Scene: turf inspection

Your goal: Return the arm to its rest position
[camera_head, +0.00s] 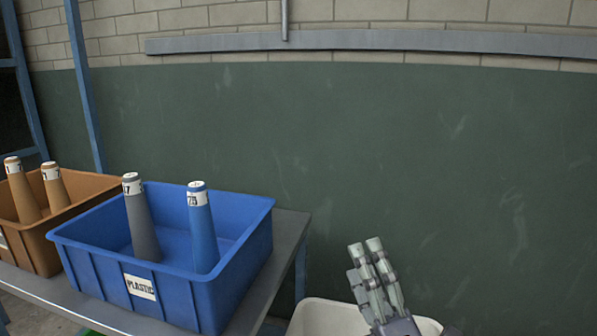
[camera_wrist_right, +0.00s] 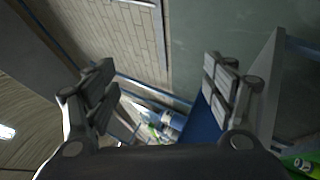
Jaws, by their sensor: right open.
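My right gripper (camera_head: 366,248) is at the lower right of the head view, raised above the rim of a white bin (camera_head: 318,318) and apart from the bins on the table. In the right wrist view my gripper (camera_wrist_right: 160,82) has its fingers wide apart, with nothing between them. My left gripper is not in view.
A blue bin (camera_head: 258,240) labelled PLASTIC holds a grey cone (camera_head: 140,225) and a blue cone (camera_head: 203,235), on a metal table (camera_head: 288,232). A brown bin (camera_head: 95,183) with two tan cones stands left. The green wall (camera_head: 400,150) is behind.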

